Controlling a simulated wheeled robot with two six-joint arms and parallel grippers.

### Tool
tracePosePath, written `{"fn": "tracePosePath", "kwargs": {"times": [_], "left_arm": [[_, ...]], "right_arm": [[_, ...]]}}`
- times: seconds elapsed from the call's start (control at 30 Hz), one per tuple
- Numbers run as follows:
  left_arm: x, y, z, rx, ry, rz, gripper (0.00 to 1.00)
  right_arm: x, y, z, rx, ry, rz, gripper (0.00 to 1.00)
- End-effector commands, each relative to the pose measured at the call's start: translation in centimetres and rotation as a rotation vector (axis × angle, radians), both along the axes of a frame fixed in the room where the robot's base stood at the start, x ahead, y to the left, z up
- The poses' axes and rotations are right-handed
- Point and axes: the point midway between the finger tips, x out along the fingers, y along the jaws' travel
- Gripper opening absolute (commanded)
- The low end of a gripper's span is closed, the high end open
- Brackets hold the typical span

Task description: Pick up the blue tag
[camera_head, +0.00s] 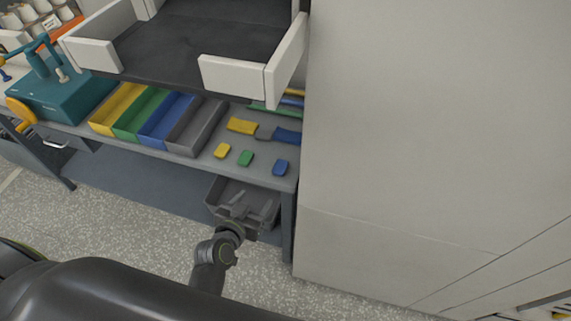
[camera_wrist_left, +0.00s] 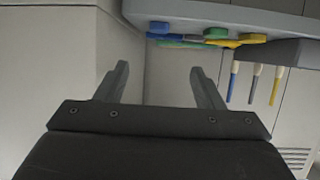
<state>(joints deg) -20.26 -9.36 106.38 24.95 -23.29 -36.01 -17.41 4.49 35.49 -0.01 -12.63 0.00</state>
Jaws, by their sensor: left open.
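The blue tag (camera_head: 281,167) lies on the grey bench top near its front right corner. It is to the right of the green tag (camera_head: 245,158) and the yellow tag (camera_head: 221,150). In the left wrist view, a blue piece (camera_wrist_left: 159,27) that looks like the blue tag shows at the top, beyond the fingertips. My left gripper (camera_head: 241,210) is in front of the bench, apart from the tags, and appears lower left of the blue tag. Its jaws (camera_wrist_left: 160,68) are open with nothing between them. My right gripper is out of view.
Colored trays (camera_head: 118,107) and a teal machine (camera_head: 62,98) stand left on the bench. A tall pale cabinet (camera_head: 420,130) closes off the right side. An overhead shelf (camera_head: 190,45) hangs above.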

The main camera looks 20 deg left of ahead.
Motion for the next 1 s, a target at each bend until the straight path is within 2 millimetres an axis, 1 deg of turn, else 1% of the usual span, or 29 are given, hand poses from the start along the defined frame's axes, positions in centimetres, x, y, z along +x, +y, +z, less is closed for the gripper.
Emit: {"fn": "tracePosePath", "kwargs": {"times": [0.07,0.17,0.3,0.5,0.6,0.7,0.87,1.0], "left_arm": [[0.8,-0.1,-0.1,0.0,-0.007,-0.001,0.62],[2.4,-0.3,-0.8,0.002,-0.007,-0.002,0.62],[4.9,-0.5,-2.0,0.002,-0.006,-0.002,0.62],[8.5,-0.9,-3.8,0.003,-0.007,-0.002,0.62],[9.8,-1.0,-4.3,0.001,-0.005,-0.001,0.62],[10.7,-1.1,-4.6,0.0,-0.004,-0.001,0.62],[11.2,-1.2,-4.7,0.001,-0.003,0.0,0.62],[12.0,-1.3,-5.3,-0.001,-0.005,0.0,0.62]], "right_arm": [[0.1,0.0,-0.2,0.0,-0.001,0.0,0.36],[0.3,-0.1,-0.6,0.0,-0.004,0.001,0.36],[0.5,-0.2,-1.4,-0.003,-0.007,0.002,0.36],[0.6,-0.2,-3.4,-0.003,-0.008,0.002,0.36],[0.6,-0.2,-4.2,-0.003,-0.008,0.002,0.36],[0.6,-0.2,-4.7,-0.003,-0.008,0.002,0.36],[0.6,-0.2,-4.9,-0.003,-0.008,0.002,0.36],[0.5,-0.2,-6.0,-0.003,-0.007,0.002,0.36]]}}
